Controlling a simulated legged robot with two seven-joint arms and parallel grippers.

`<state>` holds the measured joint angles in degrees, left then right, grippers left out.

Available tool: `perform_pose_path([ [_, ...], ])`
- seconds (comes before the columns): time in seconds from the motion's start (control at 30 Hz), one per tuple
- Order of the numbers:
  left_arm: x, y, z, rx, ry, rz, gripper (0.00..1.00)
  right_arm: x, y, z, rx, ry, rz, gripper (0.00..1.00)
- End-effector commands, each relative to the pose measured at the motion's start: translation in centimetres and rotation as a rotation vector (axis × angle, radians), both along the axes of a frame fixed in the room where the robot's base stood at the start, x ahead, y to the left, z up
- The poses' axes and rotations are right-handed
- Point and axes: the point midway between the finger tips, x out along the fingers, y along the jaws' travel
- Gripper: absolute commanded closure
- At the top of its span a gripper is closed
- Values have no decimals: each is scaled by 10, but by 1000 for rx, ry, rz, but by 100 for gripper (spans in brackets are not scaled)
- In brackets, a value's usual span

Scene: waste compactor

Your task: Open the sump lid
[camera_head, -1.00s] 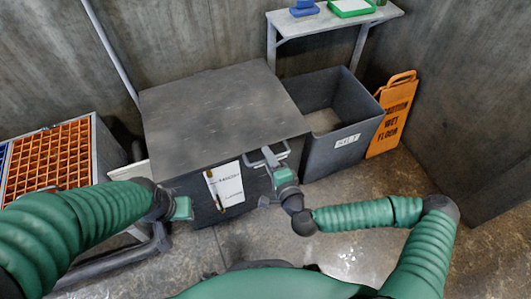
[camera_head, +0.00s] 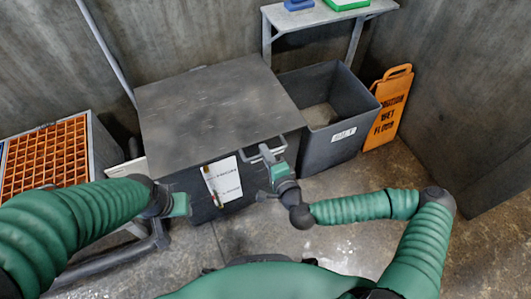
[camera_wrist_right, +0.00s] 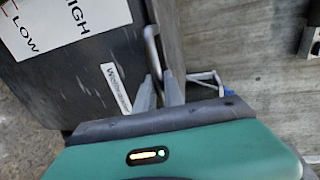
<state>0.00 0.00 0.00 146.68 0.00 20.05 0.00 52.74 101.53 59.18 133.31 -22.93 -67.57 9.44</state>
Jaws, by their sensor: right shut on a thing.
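The sump is a dark grey box with a broad flat lid (camera_head: 215,105), which lies level and closed on top. A metal bar handle (camera_head: 254,158) sits at the right part of its front edge. My right gripper (camera_head: 268,160) is at this handle, its fingers shut around the bar. In the right wrist view the bar (camera_wrist_right: 151,45) runs down between the two fingertips (camera_wrist_right: 161,80). My left gripper (camera_head: 182,205) is low in front of the box's left side, apart from the handle; its fingers are too unclear to judge.
An open grey bin (camera_head: 346,146) stands right of the box, with an orange wet-floor sign (camera_head: 388,110) beyond it. A shelf (camera_head: 325,18) is behind. An orange grate (camera_head: 45,160) stands at left. A level sheet (camera_head: 223,180) is on the box front.

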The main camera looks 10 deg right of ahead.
Motion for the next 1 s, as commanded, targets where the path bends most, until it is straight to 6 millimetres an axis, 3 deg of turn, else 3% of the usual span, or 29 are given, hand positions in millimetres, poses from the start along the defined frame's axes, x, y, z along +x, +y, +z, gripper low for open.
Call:
perform_pose_path([
  [0.8,0,0,0,0,0,0,64,-3,2,-5,-1,15,6,100],
  [1.0,0,0,16,0,0,0,64,-3,2,7,-5,27,6,100],
])
